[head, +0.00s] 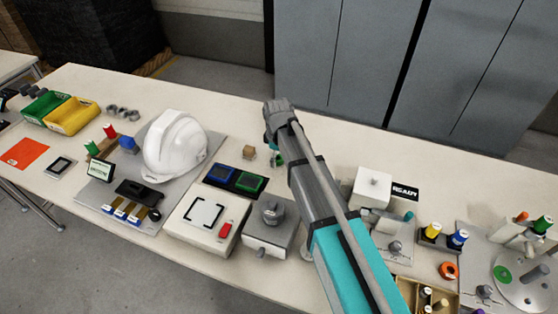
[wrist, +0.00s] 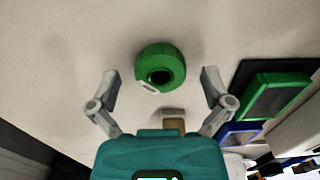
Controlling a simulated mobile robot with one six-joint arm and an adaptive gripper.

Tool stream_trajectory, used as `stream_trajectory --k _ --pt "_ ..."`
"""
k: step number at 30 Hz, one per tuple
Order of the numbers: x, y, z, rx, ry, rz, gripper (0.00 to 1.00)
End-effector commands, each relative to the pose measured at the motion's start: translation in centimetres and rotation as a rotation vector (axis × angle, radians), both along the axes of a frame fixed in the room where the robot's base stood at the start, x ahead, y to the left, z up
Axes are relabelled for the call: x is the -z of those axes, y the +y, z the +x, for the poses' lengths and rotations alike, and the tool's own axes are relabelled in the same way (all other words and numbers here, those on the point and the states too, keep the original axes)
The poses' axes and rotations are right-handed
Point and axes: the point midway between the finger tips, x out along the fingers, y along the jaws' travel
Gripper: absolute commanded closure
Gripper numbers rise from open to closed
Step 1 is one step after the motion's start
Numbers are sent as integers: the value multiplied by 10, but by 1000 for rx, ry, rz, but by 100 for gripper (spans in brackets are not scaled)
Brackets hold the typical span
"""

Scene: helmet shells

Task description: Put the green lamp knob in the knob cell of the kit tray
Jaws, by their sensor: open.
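The green lamp knob (wrist: 160,55), a ring with a dark central hole and a small pale mark, lies on the pale bench in the wrist view. My gripper (wrist: 161,76) is open, with one finger on each side of the knob and a clear gap to both. I cannot tell its height above the knob. In the head view my gripper (head: 277,150) points down at mid-bench, and a bit of green beside it is too small to tell apart. A tan compartment tray (head: 411,288), perhaps the kit tray, stands at lower right, partly hidden by my arm.
A small tan block (head: 249,153) stands left of my gripper and also shows in the wrist view (wrist: 173,123). Blue (head: 221,174) and green (head: 249,183) framed pads lie nearby. A white helmet (head: 175,147) stands further left. A grey knobbed box (head: 268,233) is in front.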

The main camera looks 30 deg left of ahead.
Motion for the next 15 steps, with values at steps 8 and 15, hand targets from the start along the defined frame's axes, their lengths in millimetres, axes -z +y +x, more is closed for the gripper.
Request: stream_trajectory --k 8,15 --pt "0 0 0 0 0 0 2" --pt "0 0 0 -1 0 0 46"
